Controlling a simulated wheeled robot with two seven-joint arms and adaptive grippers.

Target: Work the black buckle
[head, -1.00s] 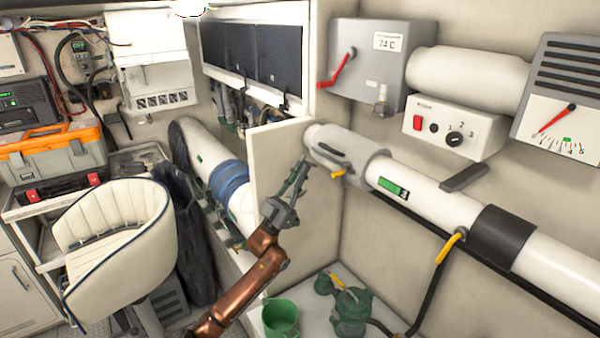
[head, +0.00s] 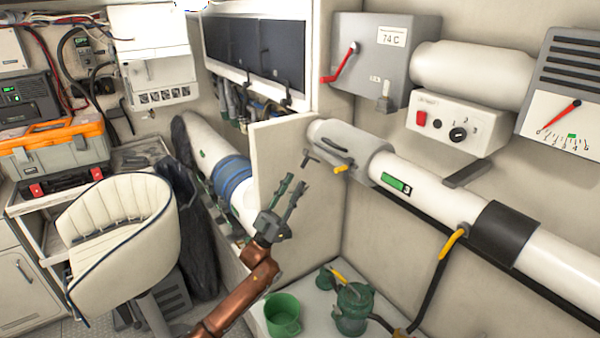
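The black buckle (head: 312,158) is on the grey collar (head: 356,142) around the white pipe on the right wall. A dark T-shaped piece of it sticks out to the left and down from the collar. Another dark strip lies on the collar's face, and a yellow tab is just below it. My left gripper (head: 291,186) is below and left of the buckle, with its two fingers apart and pointing up. Nothing shows between the fingers, and a gap separates them from the buckle. My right gripper is not in view.
A cream door panel (head: 282,150) stands behind my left gripper. A green bucket (head: 282,314) and a green pump (head: 352,308) sit on the white ledge below. A red-handled grey box (head: 372,62) is on the wall above the collar.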

